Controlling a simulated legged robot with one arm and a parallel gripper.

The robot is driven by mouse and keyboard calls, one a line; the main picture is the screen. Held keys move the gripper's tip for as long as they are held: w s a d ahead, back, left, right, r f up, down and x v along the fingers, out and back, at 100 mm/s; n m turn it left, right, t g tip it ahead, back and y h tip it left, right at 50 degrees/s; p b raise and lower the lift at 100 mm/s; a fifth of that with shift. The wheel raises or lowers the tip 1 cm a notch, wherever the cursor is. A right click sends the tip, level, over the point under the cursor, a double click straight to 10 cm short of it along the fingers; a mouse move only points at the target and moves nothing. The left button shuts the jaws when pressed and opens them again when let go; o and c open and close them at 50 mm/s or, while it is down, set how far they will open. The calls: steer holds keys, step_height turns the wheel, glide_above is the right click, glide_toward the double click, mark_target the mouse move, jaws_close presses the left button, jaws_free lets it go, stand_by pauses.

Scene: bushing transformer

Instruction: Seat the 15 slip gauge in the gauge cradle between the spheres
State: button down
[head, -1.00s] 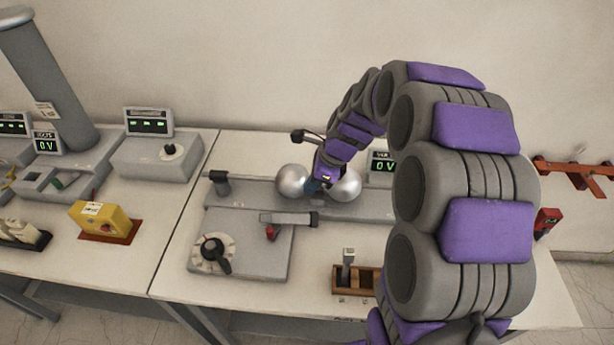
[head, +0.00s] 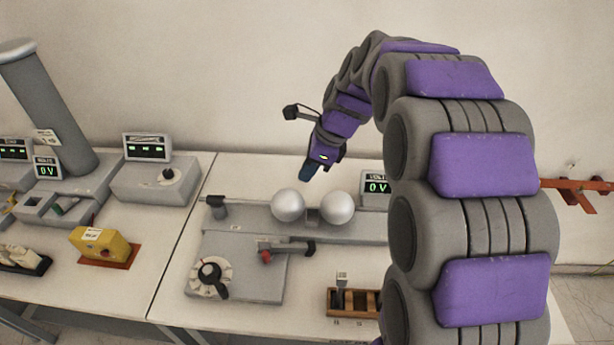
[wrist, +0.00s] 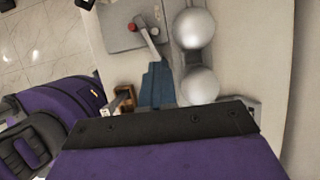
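Two silver spheres, the left one (head: 288,205) and the right one (head: 337,208), stand on the grey bench unit. A small dark grey piece (head: 313,215) shows in the gap between them, at the cradle; I cannot tell cradle from gauge there. The spheres also show in the wrist view (wrist: 195,28). My gripper (head: 309,172) is in the air above the left sphere, touching nothing I can see. In the wrist view its blue fingers (wrist: 157,84) look close together, with no gauge visible; their gap is unclear. A wooden rack (head: 366,302) at the front holds a grey upright gauge (head: 341,288); its number is unreadable.
A lever with a red knob (head: 265,256) and a black dial (head: 210,273) lie in front of the spheres. A volt display (head: 376,187) stands right of them. My arm covers the right side. A yellow block (head: 98,243) sits on the left table.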

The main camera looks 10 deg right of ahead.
steer(key=shift+a, duration=0.2)
steer(key=c, duration=1.4)
jaws_free()
steer(key=shift+a, duration=0.4)
steer(key=shift+c, duration=0.2)
steer(key=o, duration=0.8)
steer(key=shift+d, duration=0.45)
steer(key=shift+c, duration=0.2)
steer(key=o, duration=0.3)
steer(key=shift+a, duration=0.25)
